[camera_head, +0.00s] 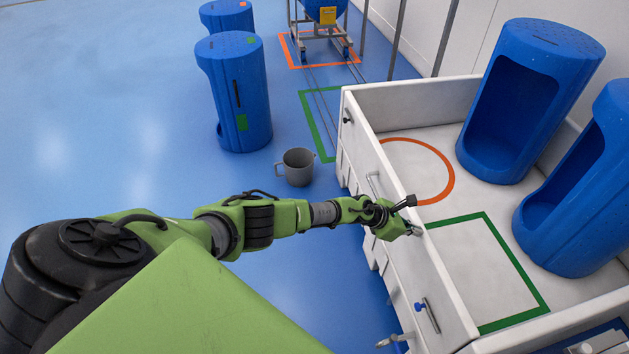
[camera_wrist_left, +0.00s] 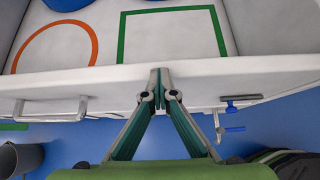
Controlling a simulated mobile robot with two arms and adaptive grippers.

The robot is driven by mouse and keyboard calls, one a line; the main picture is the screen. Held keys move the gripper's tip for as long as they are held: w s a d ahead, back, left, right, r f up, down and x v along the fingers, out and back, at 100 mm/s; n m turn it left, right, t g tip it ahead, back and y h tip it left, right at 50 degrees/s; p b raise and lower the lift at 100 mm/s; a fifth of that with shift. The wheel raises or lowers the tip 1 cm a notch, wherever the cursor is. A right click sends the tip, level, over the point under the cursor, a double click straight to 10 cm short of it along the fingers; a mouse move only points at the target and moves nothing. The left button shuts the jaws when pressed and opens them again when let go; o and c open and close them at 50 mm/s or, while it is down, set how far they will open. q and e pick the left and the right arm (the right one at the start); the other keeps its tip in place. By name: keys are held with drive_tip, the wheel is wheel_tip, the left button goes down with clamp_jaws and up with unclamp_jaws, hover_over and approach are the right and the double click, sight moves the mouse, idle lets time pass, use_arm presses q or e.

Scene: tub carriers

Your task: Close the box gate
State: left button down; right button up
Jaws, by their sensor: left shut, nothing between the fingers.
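The box gate (camera_head: 437,285) is the long white front panel of a large white box. It stands roughly upright along the box's left side in the head view. In the left wrist view the gate (camera_wrist_left: 75,84) runs across the picture. My left gripper (camera_head: 410,230) is shut and empty, at the outer side of the gate near its middle. In the left wrist view its fingertips (camera_wrist_left: 160,80) meet in front of the gate's face; I cannot tell if they touch it. A blue-knobbed latch (camera_head: 428,315) is near the gate's near end. My right gripper is out of view.
Two blue tubs, one farther (camera_head: 530,105) and one nearer (camera_head: 585,190), stand inside the box beside orange and green floor marks. A grey bucket (camera_head: 298,167) stands on the blue floor left of the box. Another blue tub (camera_head: 238,95) stands farther back. The floor at left is clear.

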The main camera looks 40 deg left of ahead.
use_arm(q)
drive_tip(key=shift+w+d+r, duration=0.2)
drive_tip(key=shift+w+r, duration=0.2)
drive_tip(key=shift+r, duration=0.25)
drive_tip(key=s+a+f+v, duration=0.1)
drive_tip(key=v, duration=1)
drive_tip(key=s+a+f+n+y, duration=0.2)
drive_tip(key=s+f+n, duration=0.2)
drive_tip(key=f+n, duration=0.45)
drive_tip(key=s+a+f+n+t+y+p, duration=0.15)
drive_tip(key=s+f+n, duration=0.25)
drive_tip(key=f+n, duration=0.45)
drive_tip(key=s+a+f+n+y+b, duration=0.15)
drive_tip(key=s+f+n, duration=0.35)
drive_tip(key=n, duration=0.5)
drive_tip(key=s+a+f+n+g+y+p, duration=0.1)
drive_tip(key=s+a+f+n+g, duration=0.1)
drive_tip(key=s+f+n, duration=0.45)
drive_tip(key=s+a+f+n+g, duration=0.15)
drive_tip(key=s+f, duration=0.25)
drive_tip(key=s, duration=0.5)
drive_tip(key=s+d+f+n+g, duration=0.1)
drive_tip(key=s+f+n+g, duration=0.1)
drive_tip(key=s, duration=1)
drive_tip(key=s+d+f+n+g, duration=0.1)
drive_tip(key=s+f+n, duration=0.3)
drive_tip(key=s, duration=0.8)
drive_tip(key=shift+n+g+y, duration=0.3)
drive_tip(key=shift+n+g, duration=0.1)
drive_tip(key=shift+g, duration=0.4)
